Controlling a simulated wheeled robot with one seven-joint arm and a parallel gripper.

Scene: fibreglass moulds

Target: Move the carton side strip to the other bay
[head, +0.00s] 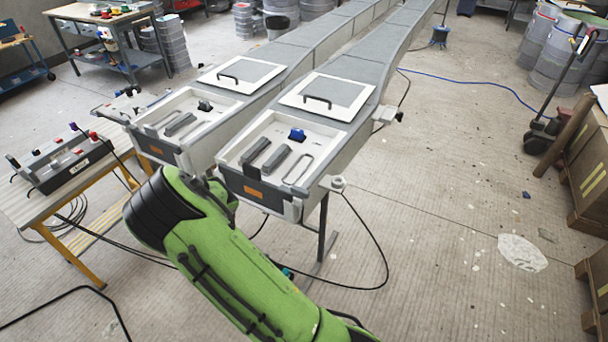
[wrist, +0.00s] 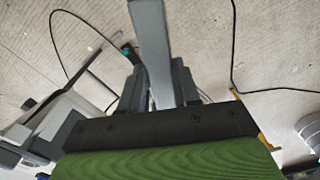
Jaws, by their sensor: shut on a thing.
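A flat grey strip (wrist: 153,50), which looks like the carton side strip, stands out from between my gripper's fingers (wrist: 156,88) in the wrist view. My gripper is shut on its lower part, and the strip is clear of the floor. In the head view my green arm hides the gripper and strip; the arm ends just before the gap between the two bays. The left bay (head: 214,132) holds a dark clamp-like piece (head: 205,105) and a dark strip (head: 180,123). The right bay (head: 228,153) holds a blue piece (head: 297,134), two grey strips (head: 264,154) and a pale loop-shaped outline (head: 298,168).
Lids with handles (head: 326,95) (head: 241,74) lie behind the bays. A yellow-legged bench (head: 40,208) with a control box (head: 57,166) stands at left. Black cables (head: 385,262) hang and trail by the bays. Wooden crates (head: 588,175) stand at right; the right floor is mostly clear.

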